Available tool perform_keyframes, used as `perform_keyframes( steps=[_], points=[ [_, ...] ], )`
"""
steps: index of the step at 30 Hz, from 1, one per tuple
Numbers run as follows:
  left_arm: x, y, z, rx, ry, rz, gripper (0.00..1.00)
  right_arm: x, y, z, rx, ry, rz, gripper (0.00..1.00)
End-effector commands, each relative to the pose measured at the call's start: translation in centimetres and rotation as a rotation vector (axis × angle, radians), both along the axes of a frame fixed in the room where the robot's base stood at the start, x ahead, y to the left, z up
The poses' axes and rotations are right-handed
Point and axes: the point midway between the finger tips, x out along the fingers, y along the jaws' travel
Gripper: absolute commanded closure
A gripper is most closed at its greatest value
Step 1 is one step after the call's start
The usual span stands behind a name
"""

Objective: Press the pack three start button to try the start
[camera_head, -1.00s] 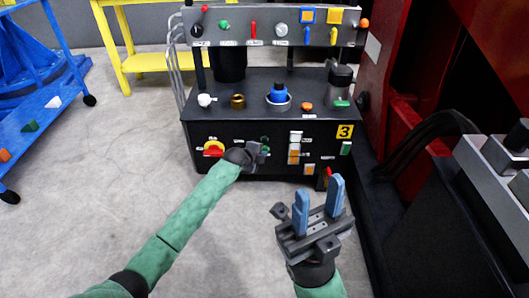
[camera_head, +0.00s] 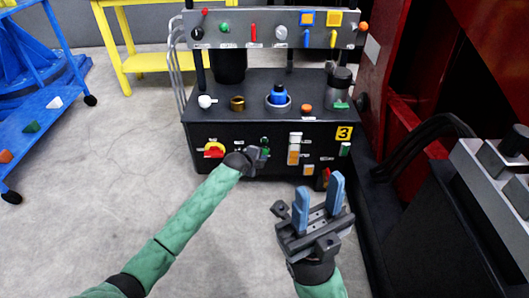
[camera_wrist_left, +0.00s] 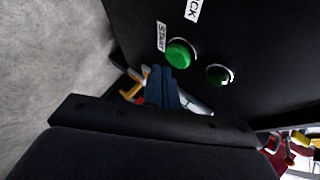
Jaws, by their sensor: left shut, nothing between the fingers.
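The black unit with the yellow "3" plate (camera_head: 344,132) stands ahead. In the left wrist view its front face has a bright green button (camera_wrist_left: 179,53) beside a "START" label (camera_wrist_left: 161,37). A darker green round fitting (camera_wrist_left: 219,75) sits beside it. My left gripper (camera_head: 255,153) is at this face, just left of the small green fittings (camera_head: 265,142). Its blue fingers (camera_wrist_left: 163,87) are shut and empty, with tips just below the bright button in the wrist view; contact cannot be told. My right gripper (camera_head: 318,200) is open and empty, away from the unit.
A blue knob (camera_head: 278,95) and other fittings stand on top. A blue cart (camera_head: 45,110) is at left. The grey floor is clear in front.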

Motion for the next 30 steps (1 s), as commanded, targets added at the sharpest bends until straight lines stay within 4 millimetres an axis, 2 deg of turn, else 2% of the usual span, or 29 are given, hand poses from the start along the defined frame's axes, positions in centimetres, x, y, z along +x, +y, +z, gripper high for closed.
perform_keyframes(
  steps=[8,24,30],
  points=[
    [-0.3,0.0,0.1,0.001,0.001,0.000,1.00,0.0,0.0,0.4,0.000,-0.001,0.001,0.64],
    [-4.3,0.0,0.2,0.001,0.002,0.000,1.00,0.0,0.0,3.9,-0.001,0.000,0.001,0.64],
    [-5.0,0.0,0.0,0.000,0.000,0.000,1.00,0.0,0.0,4.2,-0.001,0.000,0.000,0.64]
  ],
)
